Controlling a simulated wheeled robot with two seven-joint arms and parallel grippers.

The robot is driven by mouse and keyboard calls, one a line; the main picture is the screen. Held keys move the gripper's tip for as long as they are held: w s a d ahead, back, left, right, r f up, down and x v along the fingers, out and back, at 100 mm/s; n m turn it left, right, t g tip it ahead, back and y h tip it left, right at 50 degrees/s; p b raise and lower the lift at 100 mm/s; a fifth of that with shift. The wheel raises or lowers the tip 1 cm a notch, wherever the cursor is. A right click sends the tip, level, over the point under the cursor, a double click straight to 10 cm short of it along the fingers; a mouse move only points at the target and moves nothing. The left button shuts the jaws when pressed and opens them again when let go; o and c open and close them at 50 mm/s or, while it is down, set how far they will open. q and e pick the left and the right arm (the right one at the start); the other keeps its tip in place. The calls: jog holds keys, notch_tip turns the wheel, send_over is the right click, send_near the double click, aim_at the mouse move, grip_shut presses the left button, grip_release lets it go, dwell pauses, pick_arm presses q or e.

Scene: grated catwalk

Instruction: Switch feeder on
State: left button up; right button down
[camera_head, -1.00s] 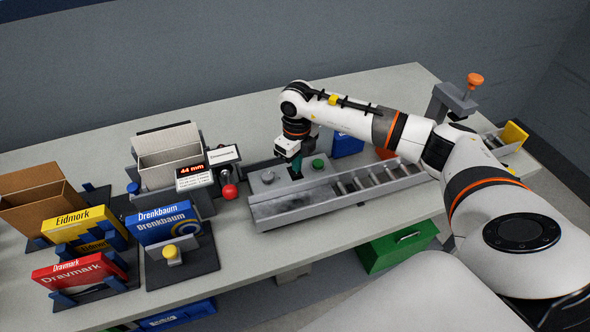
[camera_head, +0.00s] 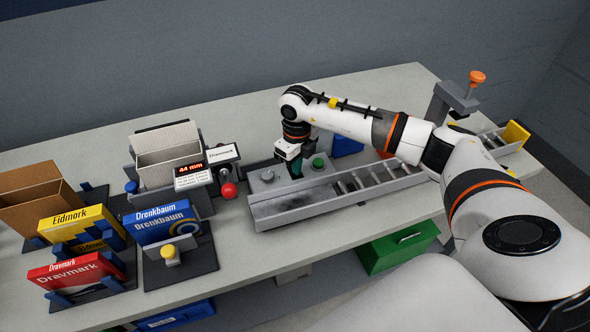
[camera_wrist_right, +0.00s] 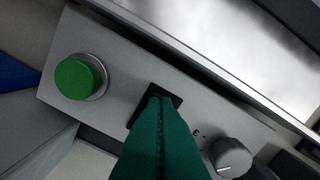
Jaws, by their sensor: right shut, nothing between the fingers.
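The feeder (camera_head: 330,205) is a grey channel with rollers at its right part, on the table. Its control panel (camera_wrist_right: 115,110) carries a green button (camera_wrist_right: 80,77), a dark switch (camera_wrist_right: 152,97) and a grey knob (camera_wrist_right: 230,157). In the head view the green button (camera_head: 318,163) and the knob (camera_head: 267,176) show on either side of my right gripper (camera_head: 296,172). In the wrist view my right gripper (camera_wrist_right: 162,100) has its teal fingers shut and empty, tips over the dark switch and covering part of it. I cannot tell the switch's position. My left gripper is not in view.
A press with an orange knob (camera_head: 477,77) stands right. The table front is clear.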

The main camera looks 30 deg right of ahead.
jog(key=shift+f, duration=0.15)
jog(key=shift+r+p, duration=0.5)
jog(key=shift+r, duration=0.35)
jog(key=shift+r+p, duration=1.6)
jog(key=shift+r, duration=1.1)
jog(key=shift+s+f, duration=0.1)
